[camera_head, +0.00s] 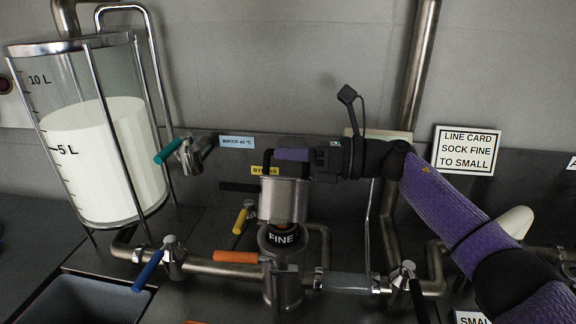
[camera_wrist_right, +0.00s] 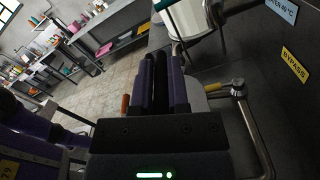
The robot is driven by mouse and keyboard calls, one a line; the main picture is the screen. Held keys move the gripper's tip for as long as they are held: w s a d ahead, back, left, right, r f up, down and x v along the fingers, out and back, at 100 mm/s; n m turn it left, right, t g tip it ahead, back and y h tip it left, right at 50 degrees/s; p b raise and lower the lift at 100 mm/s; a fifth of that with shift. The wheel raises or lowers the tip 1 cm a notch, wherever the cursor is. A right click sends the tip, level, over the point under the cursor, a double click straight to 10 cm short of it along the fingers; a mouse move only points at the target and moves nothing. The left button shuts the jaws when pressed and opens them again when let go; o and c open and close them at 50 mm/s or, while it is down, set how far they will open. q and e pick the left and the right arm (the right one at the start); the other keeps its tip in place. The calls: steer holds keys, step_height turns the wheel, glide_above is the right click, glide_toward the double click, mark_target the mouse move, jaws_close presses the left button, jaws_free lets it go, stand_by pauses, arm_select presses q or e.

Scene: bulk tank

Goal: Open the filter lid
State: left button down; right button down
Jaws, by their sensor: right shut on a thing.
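The filter housing (camera_head: 281,285) is a steel pot on the pipework at the lower middle of the head view. A black part marked FINE (camera_head: 282,238) shows at its mouth. The filter lid (camera_head: 284,200) is a steel cylinder above the housing, with a dark handle on top; whether it still touches the housing I cannot tell. My right gripper (camera_head: 292,155) reaches in from the right and is shut at the lid's handle. Its purple fingers also show in the right wrist view (camera_wrist_right: 163,88), where the handle is hard to make out. My left gripper is not in view.
A glass tank (camera_head: 100,150) of white liquid stands at the left. Valve handles surround the filter: orange (camera_head: 236,257), yellow (camera_head: 240,222), blue (camera_head: 148,271) and teal (camera_head: 167,152). A grey bin (camera_head: 85,295) is at the lower left. A sign (camera_head: 467,150) hangs right.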

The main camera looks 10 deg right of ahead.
steer(key=shift+w+d+m, duration=0.1)
steer(key=shift+w+m, duration=0.3)
steer(key=c, duration=0.6)
jaws_free()
steer(key=shift+w, duration=0.1)
steer(key=shift+c, duration=0.2)
steer(key=v, duration=1)
